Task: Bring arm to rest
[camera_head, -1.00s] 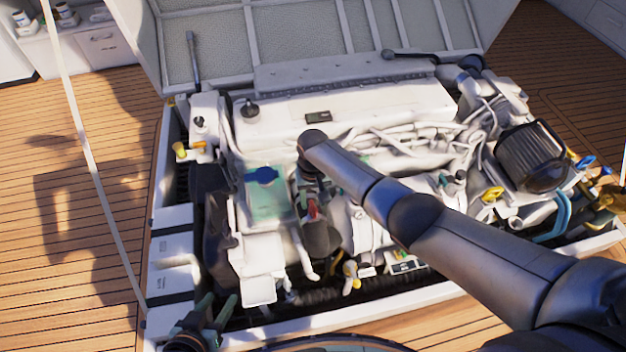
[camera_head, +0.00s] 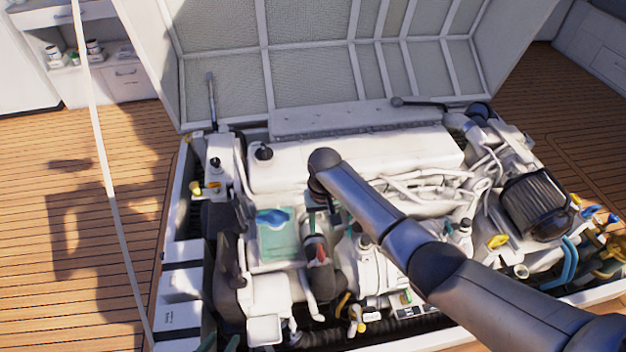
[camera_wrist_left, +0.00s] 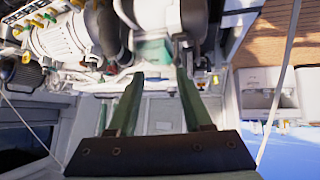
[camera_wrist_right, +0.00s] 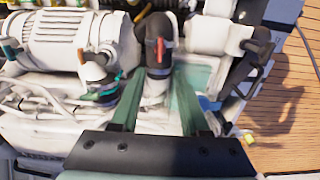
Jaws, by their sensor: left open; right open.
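My right arm reaches in from the right over the open engine (camera_head: 350,155) in the head view. Its gripper (camera_head: 324,212) points down over the middle of the engine, largely hidden by its own wrist. In the right wrist view my right gripper (camera_wrist_right: 160,75) is open and empty, its fingertips near a black hose with a red part (camera_wrist_right: 160,50). Whether they touch it I cannot tell. My left gripper (camera_head: 220,345) shows only as green finger tips at the bottom edge of the head view. In the left wrist view it (camera_wrist_left: 157,75) is open and empty.
A teal box with a blue cap (camera_head: 280,240) sits left of my right gripper. The raised hatch lid (camera_head: 320,60) stands behind the engine. A thin pale line (camera_head: 100,150) hangs at the left. Wooden deck (camera_head: 90,240) is free on the left.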

